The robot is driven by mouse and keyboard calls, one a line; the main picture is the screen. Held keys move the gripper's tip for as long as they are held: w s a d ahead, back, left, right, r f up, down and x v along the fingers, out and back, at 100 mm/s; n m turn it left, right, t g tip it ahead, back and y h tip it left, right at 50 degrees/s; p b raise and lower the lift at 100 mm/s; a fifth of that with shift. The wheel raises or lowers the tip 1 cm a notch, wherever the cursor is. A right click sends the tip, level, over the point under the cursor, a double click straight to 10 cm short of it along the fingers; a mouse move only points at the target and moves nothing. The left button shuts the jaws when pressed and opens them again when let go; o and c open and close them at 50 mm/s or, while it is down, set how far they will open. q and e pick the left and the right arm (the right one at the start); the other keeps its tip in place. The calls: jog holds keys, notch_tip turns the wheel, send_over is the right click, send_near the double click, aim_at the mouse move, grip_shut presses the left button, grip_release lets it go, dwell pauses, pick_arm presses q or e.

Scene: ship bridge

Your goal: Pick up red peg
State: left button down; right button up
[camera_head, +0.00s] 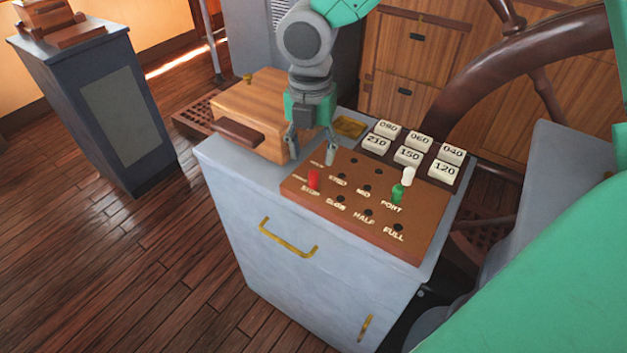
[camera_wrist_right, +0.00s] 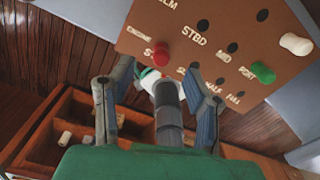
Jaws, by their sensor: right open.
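The red peg (camera_head: 313,180) stands upright in a hole at the left side of the brown peg board (camera_head: 420,246). In the right wrist view the red peg (camera_wrist_right: 161,54) shows just beyond the fingers. My right gripper (camera_head: 311,152) is open, pointing down, above and behind the red peg near the board's back left edge. In the wrist view its fingers (camera_wrist_right: 155,82) are spread apart, with the red peg not held between them. My left gripper is not in view.
A green peg (camera_head: 397,193) and a white peg (camera_head: 408,176) stand at the board's right. Numbered white blocks (camera_head: 408,155) lie in a dark rack. The ship's wheel (camera_head: 500,60) rises behind. The grey cabinet (camera_head: 240,205) supports the board.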

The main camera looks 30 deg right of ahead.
aim_at(313, 172)
jog(key=shift+s+a+f, duration=0.1)
jog(key=shift+a+f, duration=0.05)
jog(key=shift+f, duration=0.35)
jog(key=shift+s+a+f, duration=0.1)
jog(key=shift+f, duration=0.4)
jog(key=f, duration=0.3)
jog(key=shift+d+f, duration=0.25)
jog(key=shift+f, duration=0.1)
jog(key=shift+d+f, duration=0.25)
jog(key=shift+f, duration=0.25)
jog(key=shift+a+r, duration=0.1)
jog(key=shift+a, duration=0.15)
jog(key=c, duration=0.9)
notch_tip(313, 172, up, 9)
jog(key=shift+d+r+p, duration=0.1)
jog(key=shift+r+p, duration=0.1)
jog(key=shift+p, duration=0.1)
jog(key=shift+n+h, duration=0.3)
jog(key=shift+n, duration=0.6)
jog(key=shift+w+f+b, duration=0.15)
jog(key=shift+f+b, duration=0.15)
jog(key=shift+f, duration=2.9)
